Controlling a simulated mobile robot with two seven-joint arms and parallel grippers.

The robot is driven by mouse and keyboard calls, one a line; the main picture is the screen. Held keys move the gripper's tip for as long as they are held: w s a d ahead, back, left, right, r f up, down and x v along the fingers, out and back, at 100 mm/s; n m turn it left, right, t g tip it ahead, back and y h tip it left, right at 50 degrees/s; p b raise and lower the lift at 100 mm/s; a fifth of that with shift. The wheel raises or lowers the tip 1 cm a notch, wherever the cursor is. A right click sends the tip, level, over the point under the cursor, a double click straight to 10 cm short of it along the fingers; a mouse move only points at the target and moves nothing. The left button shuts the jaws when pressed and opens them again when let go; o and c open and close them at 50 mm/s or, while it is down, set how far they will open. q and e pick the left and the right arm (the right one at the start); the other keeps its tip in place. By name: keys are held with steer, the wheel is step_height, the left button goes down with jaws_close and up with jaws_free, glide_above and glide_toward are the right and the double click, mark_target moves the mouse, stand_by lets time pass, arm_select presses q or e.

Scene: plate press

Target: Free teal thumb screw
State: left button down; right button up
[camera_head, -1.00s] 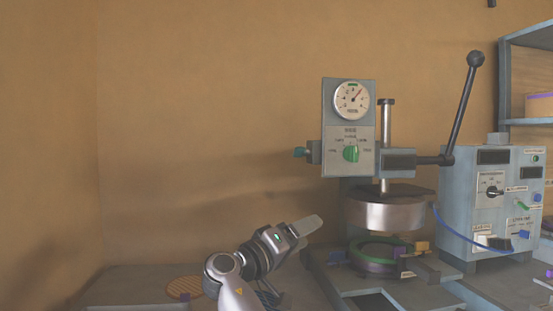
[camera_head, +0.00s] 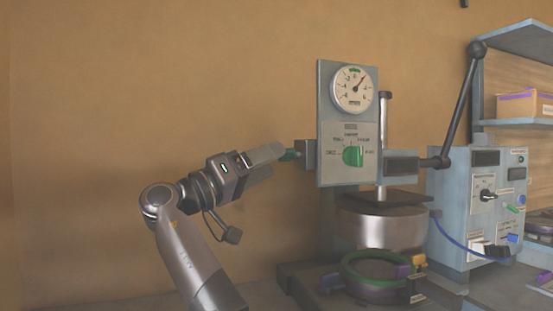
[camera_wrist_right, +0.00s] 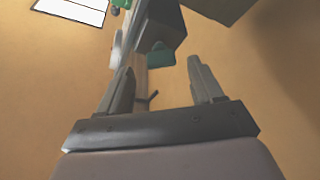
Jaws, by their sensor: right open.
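The teal thumb screw (camera_head: 290,155) sticks out from the left side of the grey press head (camera_head: 325,130). My right gripper (camera_head: 268,154) is just left of the screw, at about its height, with its fingers pointing at it. In the right wrist view the gripper (camera_wrist_right: 160,75) is open, with nothing held between its fingers. There the teal thumb screw (camera_wrist_right: 160,54) shows just beyond the fingertips, between their lines. I cannot tell whether a finger touches it. My left gripper is not in view.
The press head carries a round gauge (camera_head: 353,89) and a green knob (camera_head: 353,156). A long lever (camera_head: 461,105) rises on the right. Below are a metal cylinder (camera_head: 380,227) and a green ring (camera_head: 383,270). A control box (camera_head: 478,205) stands right. The wall side at left is free.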

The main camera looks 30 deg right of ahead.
mark_target(288, 155)
steer(key=shift+x, duration=1.7)
steer(key=c, duration=1.1)
steer(key=shift+o, duration=0.2)
steer(key=shift+n, duration=0.3)
